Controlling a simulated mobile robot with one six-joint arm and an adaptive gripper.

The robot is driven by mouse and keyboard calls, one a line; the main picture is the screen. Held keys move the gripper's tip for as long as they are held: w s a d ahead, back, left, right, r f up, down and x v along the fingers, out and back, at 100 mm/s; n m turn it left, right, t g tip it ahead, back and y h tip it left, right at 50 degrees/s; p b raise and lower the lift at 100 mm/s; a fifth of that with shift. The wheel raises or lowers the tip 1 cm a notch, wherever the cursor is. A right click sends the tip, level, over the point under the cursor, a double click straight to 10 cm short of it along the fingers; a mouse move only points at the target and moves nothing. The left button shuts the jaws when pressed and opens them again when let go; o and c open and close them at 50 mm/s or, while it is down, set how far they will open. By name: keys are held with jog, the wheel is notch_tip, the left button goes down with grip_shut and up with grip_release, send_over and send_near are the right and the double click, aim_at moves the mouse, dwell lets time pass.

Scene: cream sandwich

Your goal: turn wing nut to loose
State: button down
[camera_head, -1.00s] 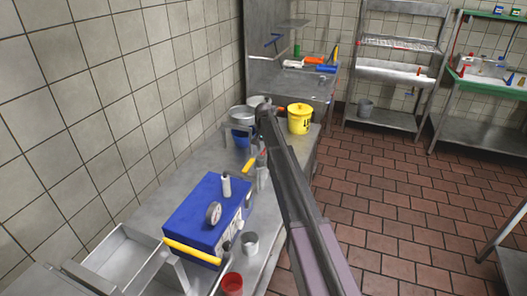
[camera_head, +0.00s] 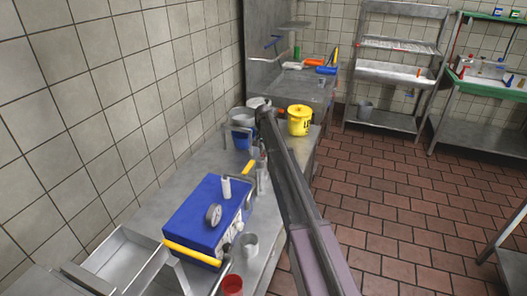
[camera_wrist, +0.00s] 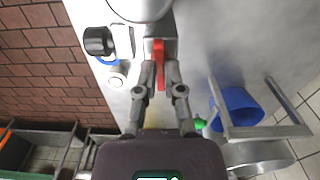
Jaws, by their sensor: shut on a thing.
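The wing nut (camera_wrist: 158,50) appears in the wrist view as a narrow red piece on a grey metal fixture, next to a large round silver part. My gripper (camera_wrist: 159,74) has both fingers closed around the near end of the red piece. In the head view my arm crosses the middle of the picture, with the gripper (camera_head: 262,172) low over the counter behind the blue box. The wing nut cannot be made out in that view. The wrist view does not show clearly how far the nut is turned.
A blue box (camera_head: 195,217) with yellow handles and a gauge stands on the metal counter (camera_head: 190,163). A metal cup (camera_head: 250,245) and red cup (camera_head: 232,284) stand in front of it. A yellow bucket (camera_head: 299,120) stands behind my arm. Shelves line the back wall; floor at right is open.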

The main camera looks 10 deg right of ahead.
jog(key=n, duration=0.7)
jog(key=shift+n, duration=0.4)
jog(key=n, duration=0.3)
jog(key=shift+s+n, duration=0.1)
jog(key=shift+n, duration=0.2)
jog(key=n, duration=0.4)
jog(key=shift+n, duration=0.3)
jog(key=n, duration=0.3)
jog(key=shift+n, duration=0.3)
jog(key=n, duration=0.3)
jog(key=shift+n, duration=0.4)
jog(key=n, duration=0.7)
jog(key=shift+n, duration=0.3)
